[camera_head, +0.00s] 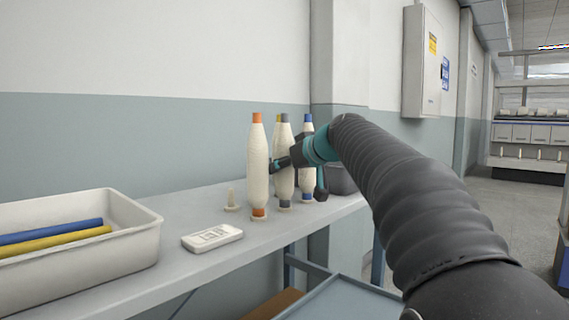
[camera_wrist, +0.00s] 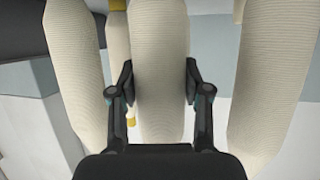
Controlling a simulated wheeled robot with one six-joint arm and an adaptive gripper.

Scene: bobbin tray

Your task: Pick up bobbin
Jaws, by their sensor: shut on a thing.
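My gripper (camera_head: 281,162) reaches in from the right and is shut on the grey-tipped cream bobbin (camera_head: 285,185). In the wrist view my gripper (camera_wrist: 159,72) has one finger on each side of the middle bobbin (camera_wrist: 160,45). The held bobbin is upright; I cannot tell whether its base touches the table. An orange-tipped bobbin (camera_head: 258,170) stands just left of it. A blue-tipped bobbin (camera_head: 307,180) stands to the right, partly hidden by my gripper. A yellow-ended bobbin (camera_wrist: 118,45) shows behind in the wrist view, mostly hidden.
Neighbouring bobbins flank the fingers closely: one at left (camera_wrist: 75,70) and one at right (camera_wrist: 262,80) in the wrist view. The table (camera_head: 205,265) also bears a white bin (camera_head: 110,262) with blue and yellow tubes, a white handheld device (camera_head: 212,237) and a dark container (camera_head: 343,182).

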